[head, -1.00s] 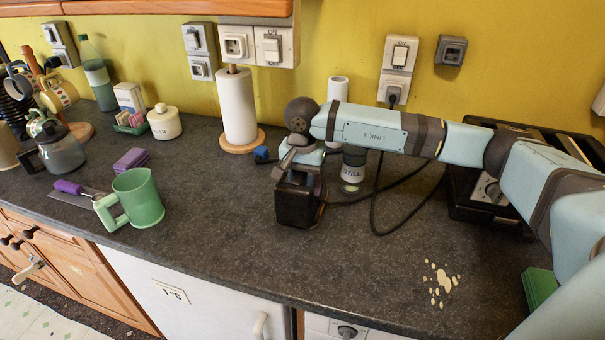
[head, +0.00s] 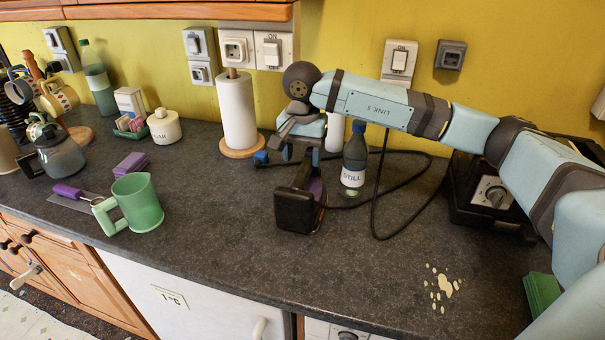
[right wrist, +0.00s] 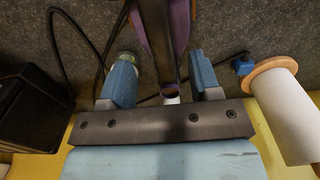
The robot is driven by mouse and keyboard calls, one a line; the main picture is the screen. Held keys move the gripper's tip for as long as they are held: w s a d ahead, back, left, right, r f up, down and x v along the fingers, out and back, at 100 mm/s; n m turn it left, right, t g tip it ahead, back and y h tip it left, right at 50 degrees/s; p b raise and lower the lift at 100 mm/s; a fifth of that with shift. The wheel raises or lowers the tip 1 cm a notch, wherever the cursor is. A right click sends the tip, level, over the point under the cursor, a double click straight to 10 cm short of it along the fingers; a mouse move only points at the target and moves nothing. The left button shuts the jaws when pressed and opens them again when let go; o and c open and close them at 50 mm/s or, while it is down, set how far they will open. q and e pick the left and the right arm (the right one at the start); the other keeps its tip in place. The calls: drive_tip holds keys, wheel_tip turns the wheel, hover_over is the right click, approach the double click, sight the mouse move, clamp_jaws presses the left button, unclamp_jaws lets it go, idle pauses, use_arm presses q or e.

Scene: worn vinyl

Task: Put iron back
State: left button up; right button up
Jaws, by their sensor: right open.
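The iron (head: 294,212), dark with a purple part, stands on the counter near the middle, its black end towards me. In the right wrist view its dark, purple-edged body (right wrist: 167,28) extends from the top edge to between the fingers. My right gripper (head: 297,153) is open just above and behind the iron's black end. In the right wrist view the gripper (right wrist: 163,85) has its two blue fingers spread, one on each side of the iron's near end, with gaps showing. Whether a finger touches it I cannot tell. My left gripper is not in view.
A bottle labelled STILL (head: 354,165) stands close right of the gripper, a paper towel roll (head: 237,112) to its left. A black cable (head: 376,200) loops on the counter. A black appliance with a dial (head: 462,195) is at right.

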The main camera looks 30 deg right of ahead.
wheel_tip(320, 180, up, 4)
drive_tip(key=shift+r, duration=0.1)
idle(0.5)
